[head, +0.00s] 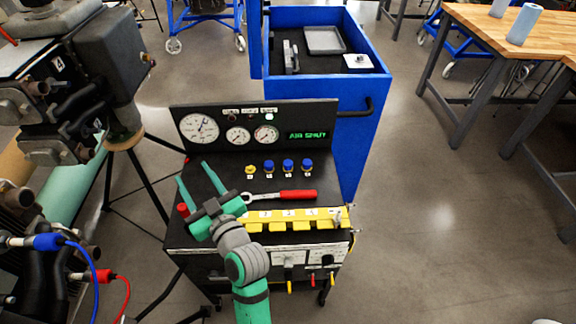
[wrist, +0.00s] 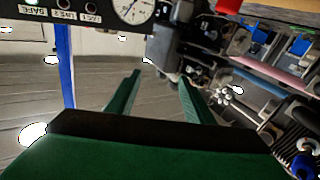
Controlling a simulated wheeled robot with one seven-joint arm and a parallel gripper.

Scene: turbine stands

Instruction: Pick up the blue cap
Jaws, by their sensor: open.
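Three blue caps (head: 269,167) (head: 288,166) (head: 307,165) stand in a row on the black cart top, below the gauge panel. A yellow cap (head: 250,171) stands at the left end of that row. My gripper (head: 194,173) is open and empty, over the left side of the cart and to the left of the caps. Its two green fingers point toward the gauge panel. In the wrist view my gripper (wrist: 160,78) also shows apart and empty, and I cannot make out the caps there.
A red-handled wrench (head: 298,195) lies in front of the caps, above a yellow strip (head: 290,219). The gauge panel (head: 254,127) rises behind them. A small red object (head: 183,210) sits by my gripper. Dark machinery (head: 110,55) is at left, a blue drawer cabinet (head: 350,130) behind.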

